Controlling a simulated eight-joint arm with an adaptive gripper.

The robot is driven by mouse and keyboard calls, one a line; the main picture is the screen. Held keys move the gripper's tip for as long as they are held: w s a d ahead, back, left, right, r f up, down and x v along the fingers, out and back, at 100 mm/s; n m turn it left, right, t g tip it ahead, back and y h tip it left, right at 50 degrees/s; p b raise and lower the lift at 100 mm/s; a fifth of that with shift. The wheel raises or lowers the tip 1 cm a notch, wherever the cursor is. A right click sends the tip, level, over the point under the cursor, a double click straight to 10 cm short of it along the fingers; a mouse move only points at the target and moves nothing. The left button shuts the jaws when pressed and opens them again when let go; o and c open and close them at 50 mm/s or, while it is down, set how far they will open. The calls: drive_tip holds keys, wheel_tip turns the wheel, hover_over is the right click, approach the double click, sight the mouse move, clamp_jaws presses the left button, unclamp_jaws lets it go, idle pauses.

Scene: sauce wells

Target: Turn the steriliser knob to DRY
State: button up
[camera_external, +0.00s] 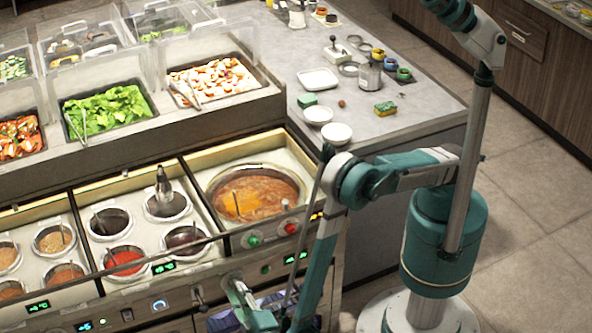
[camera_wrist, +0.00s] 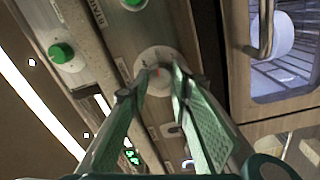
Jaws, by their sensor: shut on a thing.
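The knob sits on a pale round dial (camera_wrist: 158,56) on the front panel in the wrist view. A small orange-red mark (camera_wrist: 156,71) shows at the knob, between my fingertips. My gripper (camera_wrist: 157,82) is shut on the knob, with one green finger on each side; the fingers hide most of it. I cannot read the dial's setting or find the word DRY. In the external view my gripper (camera_external: 229,288) is low at the counter front, and the knob cannot be made out there.
A green knob (camera_wrist: 62,53) and another green knob (camera_wrist: 133,2) are on the panel nearby. A metal handle (camera_wrist: 266,28) and a windowed door (camera_wrist: 287,60) are at the right. Sauce wells (camera_external: 123,262) and a soup pot (camera_external: 254,194) are set in the counter above.

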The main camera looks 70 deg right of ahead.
drive_tip(key=shift+m, duration=0.3)
drive_tip(key=o, duration=0.9)
drive_tip(key=shift+a, duration=0.1)
drive_tip(key=shift+v, duration=3.7)
